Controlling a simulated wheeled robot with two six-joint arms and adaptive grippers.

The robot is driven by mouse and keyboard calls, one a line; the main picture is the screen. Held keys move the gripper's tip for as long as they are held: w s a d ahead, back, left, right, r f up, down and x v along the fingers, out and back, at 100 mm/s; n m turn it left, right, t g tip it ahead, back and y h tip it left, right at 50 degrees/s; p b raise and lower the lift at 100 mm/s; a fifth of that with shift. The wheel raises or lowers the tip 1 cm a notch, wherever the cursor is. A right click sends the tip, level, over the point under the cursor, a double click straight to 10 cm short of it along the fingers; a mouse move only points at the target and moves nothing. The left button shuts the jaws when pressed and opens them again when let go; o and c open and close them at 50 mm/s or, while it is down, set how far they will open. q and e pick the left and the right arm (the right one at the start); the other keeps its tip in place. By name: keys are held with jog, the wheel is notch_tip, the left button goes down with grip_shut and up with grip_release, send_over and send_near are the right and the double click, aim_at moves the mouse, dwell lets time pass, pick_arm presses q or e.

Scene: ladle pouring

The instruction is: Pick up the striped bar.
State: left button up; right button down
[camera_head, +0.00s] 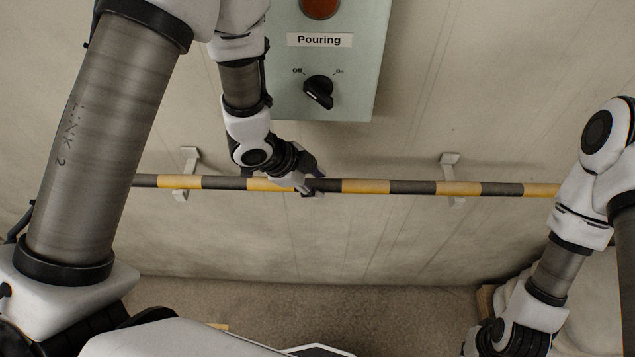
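The striped bar (365,186), in yellow and black bands, lies level across the wall in the head view. It rests on two pale brackets, one at left (188,163) and one at right (449,172). My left gripper (314,185) is at the bar near its middle, with its fingers overlapping a black band. I cannot tell whether the fingers are closed around the bar or only beside it. The bar's ends are hidden behind my arms.
A pale green control box (356,104) labelled "Pouring" is on the wall above the bar, with a black Off/On knob (318,92) and a red-orange round part (321,7). The floor (300,300) shows below the wall. A pale object (590,290) stands at lower right.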

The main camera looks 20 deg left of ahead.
pick_arm(q)
grip_shut()
